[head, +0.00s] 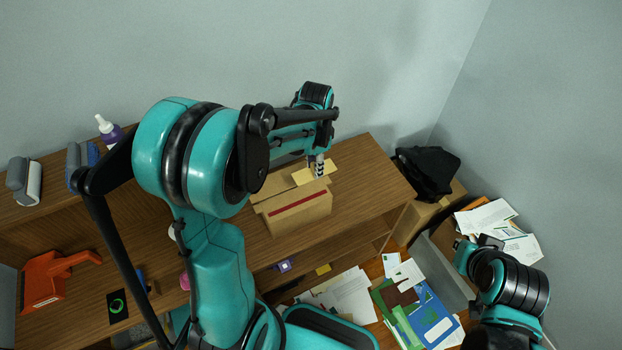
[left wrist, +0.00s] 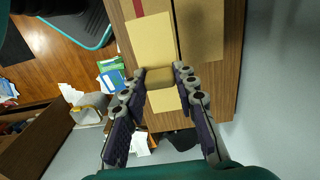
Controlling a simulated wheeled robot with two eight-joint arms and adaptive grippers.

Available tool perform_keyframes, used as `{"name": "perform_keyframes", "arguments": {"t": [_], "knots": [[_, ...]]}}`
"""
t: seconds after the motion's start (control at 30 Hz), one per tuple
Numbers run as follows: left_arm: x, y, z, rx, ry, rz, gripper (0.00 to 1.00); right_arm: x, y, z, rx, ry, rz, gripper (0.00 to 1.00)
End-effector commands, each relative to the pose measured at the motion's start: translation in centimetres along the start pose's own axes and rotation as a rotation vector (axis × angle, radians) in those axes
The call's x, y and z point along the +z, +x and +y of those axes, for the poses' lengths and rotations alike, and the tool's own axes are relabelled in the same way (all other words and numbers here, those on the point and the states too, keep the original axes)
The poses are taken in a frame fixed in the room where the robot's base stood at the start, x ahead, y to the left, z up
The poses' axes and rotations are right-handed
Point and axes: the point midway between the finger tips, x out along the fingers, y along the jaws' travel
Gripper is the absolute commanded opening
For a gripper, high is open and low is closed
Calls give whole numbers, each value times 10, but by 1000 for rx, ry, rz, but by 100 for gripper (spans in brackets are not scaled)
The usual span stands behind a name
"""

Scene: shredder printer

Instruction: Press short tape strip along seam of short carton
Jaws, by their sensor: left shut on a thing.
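The short carton (head: 300,213) is a brown box with a red stripe on its front, standing on the wooden desk. A pale yellow tape strip (head: 302,176) lies over its top, and it also shows in the left wrist view (left wrist: 152,40). My left gripper (head: 319,170) is over the carton top, and its fingers (left wrist: 160,72) are closed about the middle of the strip. A darker tan patch sits between the fingertips; I cannot tell if it is shaded strip or a separate piece. The seam is mostly hidden. My right gripper (head: 478,246) is low at the right, its fingers unclear.
The wooden desk (head: 375,180) is bare right of the carton. A black bag (head: 428,170) sits on a box beyond its right end. Papers and folders (head: 425,315) lie below. An orange tool (head: 50,280) and a purple bottle (head: 110,132) are at the left.

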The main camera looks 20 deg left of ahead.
Motion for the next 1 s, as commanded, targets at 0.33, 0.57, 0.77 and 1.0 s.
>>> {"name": "perform_keyframes", "arguments": {"t": [0.33,0.57,0.77,1.0], "knots": [[65,18,-37,0,10,0,3,-7,-10,0,0,0,0,0],[65,18,-37,0,13,0,3,-7,-9,0,0,0,0,0],[65,19,-37,0,12,0,3,-5,-7,0,0,0,0,0],[65,34,-37,0,12,0,3,3,4,0,0,0,0,0]]}}
